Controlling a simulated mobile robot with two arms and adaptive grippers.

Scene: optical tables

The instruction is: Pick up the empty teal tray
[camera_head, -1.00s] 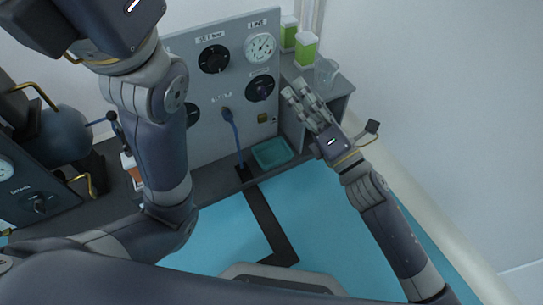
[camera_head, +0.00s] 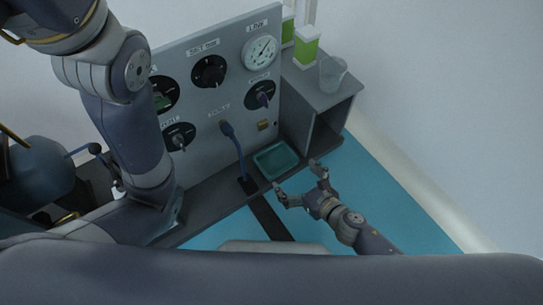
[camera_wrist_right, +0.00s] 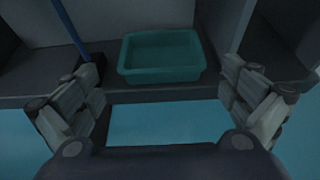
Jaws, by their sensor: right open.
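The teal tray (camera_head: 276,160) is empty and sits on the dark grey ledge at the foot of the control panel. In the right wrist view the tray (camera_wrist_right: 160,74) lies straight ahead, between and beyond the two fingers. My right gripper (camera_head: 298,180) is open and empty, just in front of the tray and apart from it. Its spread fingers also show in the right wrist view (camera_wrist_right: 165,100). My left arm comes in at the upper left of the head view, but its gripper is outside the picture.
A blue cable (camera_head: 237,152) hangs from the panel (camera_head: 205,115) close to the tray's left side. A grey open shelf (camera_head: 326,105) stands to the right, holding a clear cup (camera_head: 332,74) and green-labelled containers (camera_head: 306,46). The blue floor (camera_head: 385,195) is clear at right.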

